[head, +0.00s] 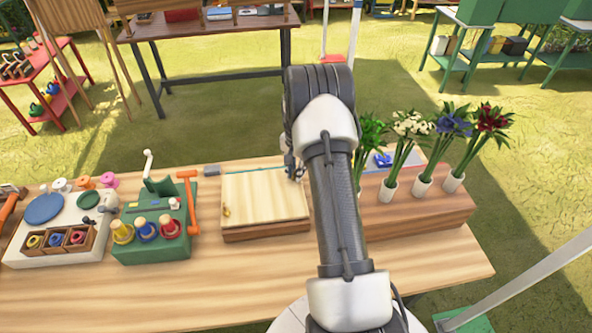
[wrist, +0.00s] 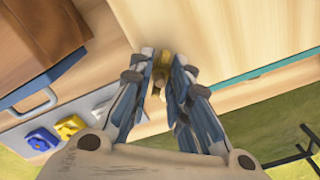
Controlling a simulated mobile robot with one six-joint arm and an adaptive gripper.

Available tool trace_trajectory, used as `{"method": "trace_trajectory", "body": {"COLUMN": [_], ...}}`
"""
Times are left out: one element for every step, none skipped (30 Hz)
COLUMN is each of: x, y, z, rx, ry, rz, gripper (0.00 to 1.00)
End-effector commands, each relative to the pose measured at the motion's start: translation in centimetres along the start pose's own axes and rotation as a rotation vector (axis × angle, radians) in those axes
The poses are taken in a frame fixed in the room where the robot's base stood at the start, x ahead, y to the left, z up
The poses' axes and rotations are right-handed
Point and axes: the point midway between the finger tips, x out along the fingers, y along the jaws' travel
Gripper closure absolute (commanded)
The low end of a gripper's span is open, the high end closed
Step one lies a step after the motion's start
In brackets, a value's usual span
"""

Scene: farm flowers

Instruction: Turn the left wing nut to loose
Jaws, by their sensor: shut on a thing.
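A pale wooden press (head: 262,196) with a flat top board stands on the bench. A small brass wing nut (head: 226,211) sits near its left front edge in the head view. My gripper (head: 293,172) is at the press's far right corner, partly hidden by my arm. In the wrist view my gripper (wrist: 160,76) is shut on a brass wing nut (wrist: 158,68) at the edge of the pale board (wrist: 225,40). The fingers cover much of this nut, so its wing angle is unclear.
A brown wooden block (head: 415,208) and several flower bunches in white pots stand to the right. The bench front (head: 200,300) is clear.

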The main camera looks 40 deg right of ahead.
Motion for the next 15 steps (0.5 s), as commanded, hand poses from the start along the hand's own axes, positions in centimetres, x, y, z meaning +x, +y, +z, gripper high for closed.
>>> {"method": "trace_trajectory", "body": {"x": [0.0,0.0,0.0,0.0,0.0,0.0,0.0,0.0,0.0,0.0,0.0,0.0,0.0,0.0,0.0], "y": [0.0,0.0,0.0,0.0,0.0,0.0,0.0,0.0,0.0,0.0,0.0,0.0,0.0,0.0,0.0], "z": [0.0,0.0,0.0,0.0,0.0,0.0,0.0,0.0,0.0,0.0,0.0,0.0,0.0,0.0,0.0], "rx": [-0.042,-0.071,-0.109,-0.137,-0.166,-0.204,-0.232,-0.261,-0.299,-0.327,-0.356,-0.394,-0.422,-0.45,-0.489], "ry": [0.0,0.0,0.0,0.0,0.0,0.0,0.0,0.0,0.0,0.0,0.0,0.0,0.0,0.0,0.0], "rz": [0.0,0.0,0.0,0.0,0.0,0.0,0.0,0.0,0.0,0.0,0.0,0.0,0.0,0.0,0.0], "gripper": [1.0,1.0,1.0,1.0,1.0,1.0,1.0,1.0,1.0,1.0,1.0,1.0,1.0,1.0,1.0]}}
